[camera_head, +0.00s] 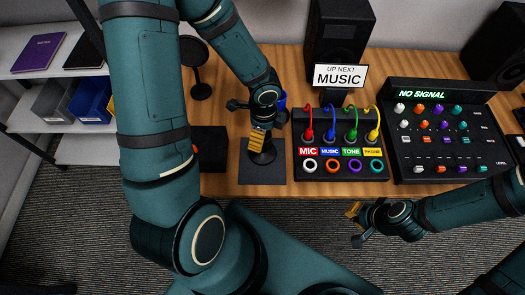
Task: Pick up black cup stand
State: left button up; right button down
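A black stand (263,157) with a round base stands on a dark mat (262,177) near the front edge of the table. My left gripper (257,141) reaches down over it, its orange fingertips in front of the stand's upper part. The gripper hides most of the stand, and I cannot tell whether the fingers touch it or have closed. A blue object (282,100) shows partly behind the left gripper. My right gripper (352,211) is off the table's front edge, away from the stand, with no object visible in it. Its finger gap cannot be made out.
A panel (340,166) with coloured plugs and cables stands right of the mat, below a MUSIC sign (340,77). A mixer (440,176) reading NO SIGNAL is farther right. A black box (209,150) and a round black stand (201,91) are left.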

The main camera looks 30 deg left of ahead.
pick_arm(q)
notch_tip(320, 180, down, 5)
jog(key=shift+a+r+b, duration=0.15)
jog(key=shift+b, duration=0.8)
jog(key=shift+r, duration=0.1)
jog(key=c, duration=1.4)
jog(key=shift+o, duration=0.2)
